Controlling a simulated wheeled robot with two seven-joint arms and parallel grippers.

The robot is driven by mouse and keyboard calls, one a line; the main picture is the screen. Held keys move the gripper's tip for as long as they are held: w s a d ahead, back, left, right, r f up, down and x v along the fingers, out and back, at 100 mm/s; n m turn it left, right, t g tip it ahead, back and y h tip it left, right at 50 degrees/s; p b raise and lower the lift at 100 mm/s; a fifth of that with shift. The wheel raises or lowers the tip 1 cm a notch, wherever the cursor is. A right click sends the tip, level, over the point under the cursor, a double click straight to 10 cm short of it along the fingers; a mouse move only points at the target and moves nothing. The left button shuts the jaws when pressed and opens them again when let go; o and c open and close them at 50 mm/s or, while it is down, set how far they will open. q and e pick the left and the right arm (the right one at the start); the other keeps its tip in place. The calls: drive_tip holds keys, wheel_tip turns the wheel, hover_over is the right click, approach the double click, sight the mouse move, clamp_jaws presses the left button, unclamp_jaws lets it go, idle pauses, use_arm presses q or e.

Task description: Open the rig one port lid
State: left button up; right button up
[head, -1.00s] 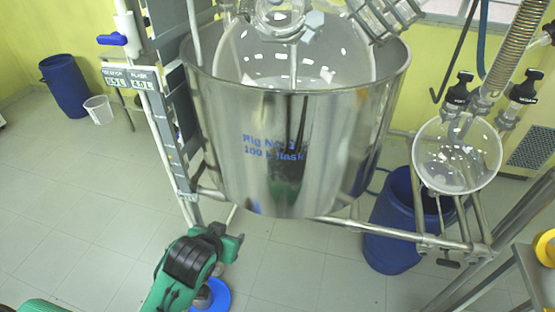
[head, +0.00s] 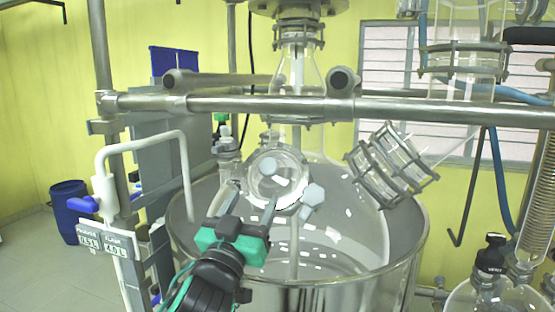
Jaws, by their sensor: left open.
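The rig one port lid (head: 277,183) is a round, clear glass cover on the front of the large glass flask (head: 340,235). Pale knobs (head: 313,195) sit around it. The flask stands in a steel vessel (head: 345,296). My left gripper (head: 252,194) is in front of the lid, slightly low and left of it in the picture. Its two grey fingers are spread apart and point up toward the lid. Nothing shows between them, and I cannot tell whether a fingertip touches the lid. My right gripper is out of view.
A horizontal steel bar (head: 240,104) crosses above the port. A clamped glass side neck (head: 392,165) stands to its right. A smaller glass vessel (head: 500,298) is at lower right. Floor is clear at far left.

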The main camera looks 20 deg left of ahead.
sight(267, 166)
use_arm(q)
drive_tip(key=p+x, duration=0.1)
drive_tip(key=x, duration=0.1)
drive_tip(key=r+p+x, duration=0.1)
drive_tip(key=p+x, duration=0.1)
drive_tip(key=x, duration=0.1)
drive_tip(key=shift+r, duration=0.2)
drive_tip(key=p+x, duration=0.2)
drive_tip(key=x, duration=0.4)
drive_tip(key=shift+f, duration=0.15)
drive_tip(key=shift+w+p, duration=0.35)
drive_tip(key=shift+p, duration=0.05)
drive_tip(key=shift+w, duration=0.35)
drive_tip(key=shift+c, duration=0.2)
clamp_jaws()
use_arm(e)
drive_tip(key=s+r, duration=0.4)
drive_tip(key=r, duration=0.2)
